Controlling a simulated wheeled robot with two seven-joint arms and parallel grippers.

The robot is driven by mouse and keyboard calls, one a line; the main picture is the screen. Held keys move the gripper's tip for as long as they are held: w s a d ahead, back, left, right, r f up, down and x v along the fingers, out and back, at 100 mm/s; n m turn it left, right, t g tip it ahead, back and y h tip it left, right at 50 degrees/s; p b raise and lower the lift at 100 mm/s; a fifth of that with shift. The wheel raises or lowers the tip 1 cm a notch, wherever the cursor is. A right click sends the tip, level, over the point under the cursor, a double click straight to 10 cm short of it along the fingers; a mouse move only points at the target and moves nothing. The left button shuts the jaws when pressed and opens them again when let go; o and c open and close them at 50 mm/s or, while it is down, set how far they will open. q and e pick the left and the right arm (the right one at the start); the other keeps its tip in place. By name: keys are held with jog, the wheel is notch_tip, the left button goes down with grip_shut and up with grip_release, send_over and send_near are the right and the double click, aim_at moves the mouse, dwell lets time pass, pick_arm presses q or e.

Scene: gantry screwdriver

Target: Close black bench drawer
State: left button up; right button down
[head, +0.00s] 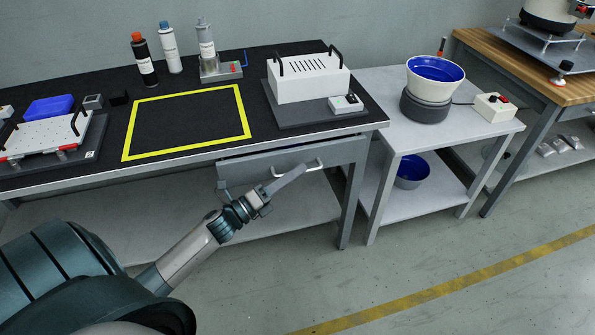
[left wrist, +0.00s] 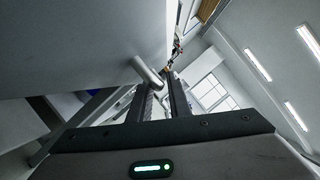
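The black bench's drawer (head: 281,166) has a grey front under the right part of the bench top. Its light bar handle (head: 313,166) stands out from the front. In the left wrist view the drawer front (left wrist: 75,45) fills the upper left, and the handle (left wrist: 147,73) curves down to the fingers. My left gripper (head: 293,178) is at the handle, and its two dark fingers (left wrist: 160,100) lie close on either side of the bar with a narrow gap. How far the drawer stands out is hard to tell from above. My right gripper is not in view.
The black bench top (head: 190,115) carries a yellow-outlined square, bottles and a white box (head: 308,79). A bench leg (head: 352,205) stands right of the drawer. A grey table (head: 452,128) with a blue-lined bowl is further right. The floor in front is clear.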

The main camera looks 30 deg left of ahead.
aim_at(292, 160)
pick_arm(q)
jog(key=shift+w+d+r, duration=0.15)
jog(key=shift+w+d, duration=0.05)
jog(key=shift+w, duration=0.25)
